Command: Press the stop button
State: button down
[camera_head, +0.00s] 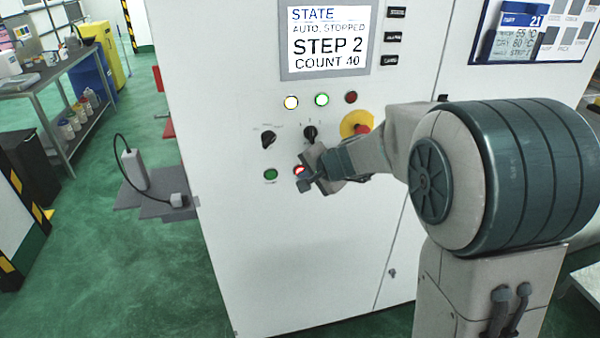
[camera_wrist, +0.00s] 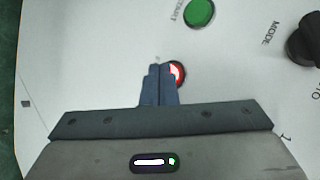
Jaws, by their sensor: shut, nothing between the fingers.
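The red stop button (camera_head: 299,169) is on the front of the white control cabinet (camera_head: 290,250), right of a green button (camera_head: 270,175). It looks bright and is partly covered by my gripper. In the wrist view the red button (camera_wrist: 179,71) shows just right of my fingertips, partly behind them. My gripper (camera_wrist: 158,69) is shut and empty, its tips overlapping the button's left side. In the head view my gripper (camera_head: 304,183) is at the button; I cannot tell whether it touches. The screen (camera_head: 328,38) reads "AUTO, STOPPED", "STEP 2", "COUNT 40".
A red emergency knob on a yellow plate (camera_head: 352,121) is close above my wrist. Two black selector knobs (camera_head: 268,139) and (camera_head: 310,133) sit above the buttons. The white and green lamps (camera_head: 321,99) look lit. The green START button (camera_wrist: 199,13) is nearby.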

jog(key=shift+s+d, duration=0.2)
jog(key=shift+s, duration=0.4)
jog(key=shift+s+d+b, duration=0.25)
jog(key=shift+s+b, duration=0.1)
jog(key=shift+s, duration=0.45)
jog(key=shift+s+d+b, duration=0.2)
jog(key=shift+s+b, duration=0.1)
jog(key=shift+s, duration=0.5)
jog(key=shift+s+d+b, duration=0.25)
jog(key=shift+s+b, duration=0.1)
jog(key=shift+s, duration=0.45)
jog(key=s+d+n+g+h, duration=0.1)
jog(key=s+d, duration=0.3)
jog(key=s, duration=0.4)
jog(key=s+d+f+n+g+h, duration=0.1)
jog(key=s+d+n+g+h, duration=0.1)
jog(key=s, duration=0.6)
jog(key=s+d+f+n+g+h, duration=0.1)
jog(key=s+d+n+h, duration=0.2)
jog(key=s+d, duration=0.5)
jog(key=shift+d+f+n, duration=0.15)
jog(key=shift+d+n, duration=0.05)
jog(key=shift+n, duration=0.7)
